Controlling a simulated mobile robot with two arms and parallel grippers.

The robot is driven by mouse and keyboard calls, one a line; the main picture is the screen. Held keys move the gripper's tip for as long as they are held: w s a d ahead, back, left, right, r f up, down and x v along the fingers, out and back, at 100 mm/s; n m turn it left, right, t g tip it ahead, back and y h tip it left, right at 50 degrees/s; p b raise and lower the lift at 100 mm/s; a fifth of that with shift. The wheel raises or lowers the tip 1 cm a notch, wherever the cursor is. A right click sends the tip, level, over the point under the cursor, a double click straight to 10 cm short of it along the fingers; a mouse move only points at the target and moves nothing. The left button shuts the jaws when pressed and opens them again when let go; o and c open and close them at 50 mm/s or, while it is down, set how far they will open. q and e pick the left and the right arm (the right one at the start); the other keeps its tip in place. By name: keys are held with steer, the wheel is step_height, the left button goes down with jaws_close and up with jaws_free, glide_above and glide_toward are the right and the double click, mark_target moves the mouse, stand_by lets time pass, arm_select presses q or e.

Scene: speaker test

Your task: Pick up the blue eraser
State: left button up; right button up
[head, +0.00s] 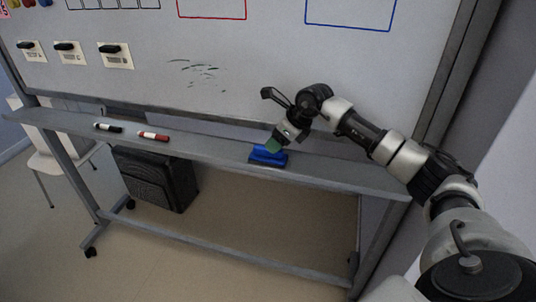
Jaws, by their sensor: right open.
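The blue eraser (263,155) lies on the grey tray ledge (210,145) of the whiteboard, right of the ledge's middle. My right gripper (275,143) is open and points down at the eraser, with its tip just above or touching the eraser's top; I cannot tell which. A greenish patch at the tip covers part of the eraser. The eraser rests on the ledge. My left gripper is not in view.
A black marker (107,127) and a red marker (153,136) lie farther left on the ledge. The whiteboard (240,70) rises behind it, with black scribbles and three mounted switches. A black speaker-like box (155,178) stands on the floor below. A white chair (55,165) is at the left.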

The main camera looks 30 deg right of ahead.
mark_target(268, 154)
steer(key=shift+w+a+f+p, duration=0.3)
steer(key=shift+f+p, duration=0.1)
steer(key=shift+f, duration=0.05)
steer(key=p+x, duration=0.1)
steer(key=x, duration=0.2)
steer(key=shift+w+a+f, duration=0.15)
steer(key=shift+w+f, duration=0.05)
steer(key=shift+f, duration=0.1)
steer(key=shift+w+f, duration=0.15)
steer(key=shift+f, duration=0.15)
steer(key=c, duration=0.6)
